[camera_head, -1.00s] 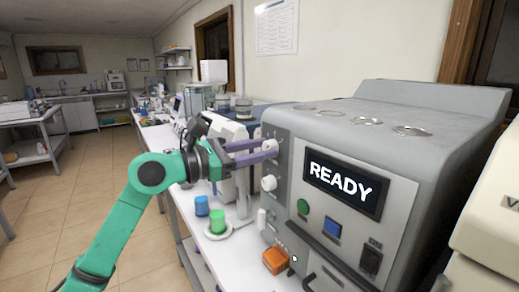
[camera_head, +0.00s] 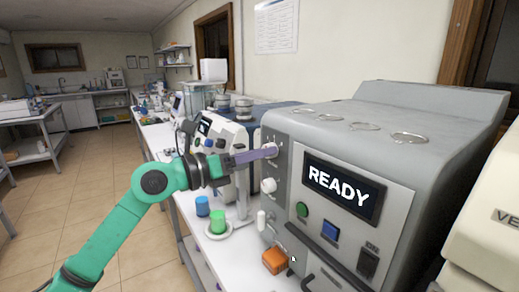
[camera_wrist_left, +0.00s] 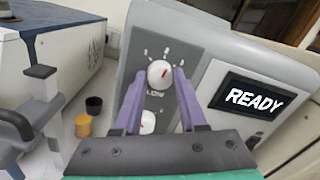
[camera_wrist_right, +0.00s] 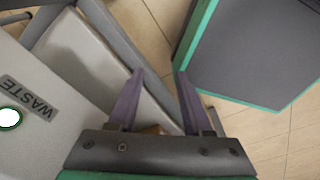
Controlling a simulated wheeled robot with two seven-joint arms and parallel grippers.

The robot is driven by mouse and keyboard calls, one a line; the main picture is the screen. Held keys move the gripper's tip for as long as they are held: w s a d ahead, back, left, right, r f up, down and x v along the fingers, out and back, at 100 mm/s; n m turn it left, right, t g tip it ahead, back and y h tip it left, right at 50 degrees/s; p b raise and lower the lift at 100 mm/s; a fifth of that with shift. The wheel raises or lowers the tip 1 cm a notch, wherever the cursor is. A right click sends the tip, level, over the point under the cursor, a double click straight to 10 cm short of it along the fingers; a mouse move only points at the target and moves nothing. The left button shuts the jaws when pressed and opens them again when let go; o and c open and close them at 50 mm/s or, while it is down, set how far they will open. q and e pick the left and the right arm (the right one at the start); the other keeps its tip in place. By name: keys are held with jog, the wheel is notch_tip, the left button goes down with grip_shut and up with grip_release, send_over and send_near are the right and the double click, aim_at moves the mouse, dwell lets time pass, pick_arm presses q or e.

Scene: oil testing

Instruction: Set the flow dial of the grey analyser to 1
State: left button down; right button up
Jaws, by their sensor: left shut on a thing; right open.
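The grey analyser (camera_head: 392,195) stands on the bench at the right, its screen reading READY. Its flow dial (camera_wrist_left: 160,74) is a round white knob with a red mark, below small scale marks; the mark tilts up and right in the left wrist view. The label under it is partly hidden and shows "LOW". My left gripper (camera_head: 272,150) is shut on the flow dial, one finger on each side. A second white knob (camera_wrist_left: 148,122) sits below it, also visible in the head view (camera_head: 268,186). My right gripper (camera_wrist_right: 160,73) is open and empty, outside the head view.
Another white machine (camera_head: 225,140) stands behind my left gripper. A panel marked WASTE (camera_wrist_right: 30,97) lies beside my right gripper.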

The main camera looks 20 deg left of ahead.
pick_arm(q)
jog(key=shift+n+t+y+p, duration=0.3)
jog(key=shift+n+t+p, duration=0.1)
jog(key=shift+n+p, duration=5.3)
jog(key=shift+f+n+b, duration=0.1)
jog(key=shift+n+b, duration=0.55)
jog(key=shift+n, duration=0.15)
jog(key=shift+c, duration=2.3)
grip_release()
